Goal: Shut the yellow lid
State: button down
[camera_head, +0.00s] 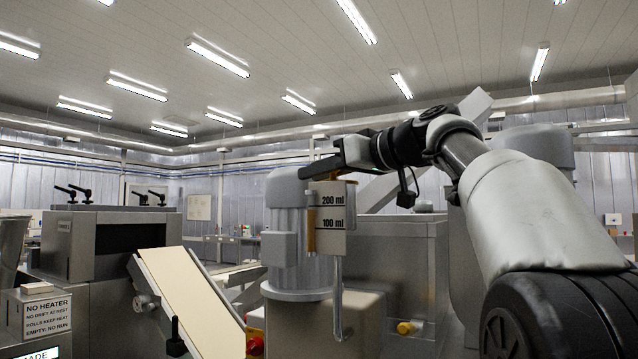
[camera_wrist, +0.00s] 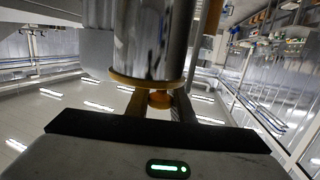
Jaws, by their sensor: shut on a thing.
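In the wrist view, an amber-yellow disc (camera_wrist: 124,80), which looks like the yellow lid, shows at the near end of a shiny metal cylinder (camera_wrist: 150,35). A small round amber knob (camera_wrist: 160,99) stands out from it. My gripper (camera_wrist: 160,107) has its fingers shut on this knob. I cannot tell whether the disc sits fully against the cylinder. In the head view, my gripper (camera_head: 318,168) is just above a panel marked 200 ml and 100 ml (camera_head: 330,208). An amber strip shows beside the panel; the lid itself is not clear there.
A large grey motor-like cylinder (camera_head: 287,190) stands close behind the marked panel. A sloping cream belt (camera_head: 190,300) and a grey machine (camera_head: 100,240) are at left. A yellow knob (camera_head: 407,327) sits on a metal cabinet (camera_head: 400,265). A red button (camera_head: 255,345) is low down.

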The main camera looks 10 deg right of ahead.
dwell(0.4)
jog(key=c, duration=1.5)
grip_release()
jog(key=shift+c, duration=0.2)
jog(key=shift+s, duration=0.1)
jog(key=b+v, duration=0.1)
jog(key=v, duration=1.6)
jog(key=shift+s, duration=0.15)
jog(key=shift+d+f, duration=0.1)
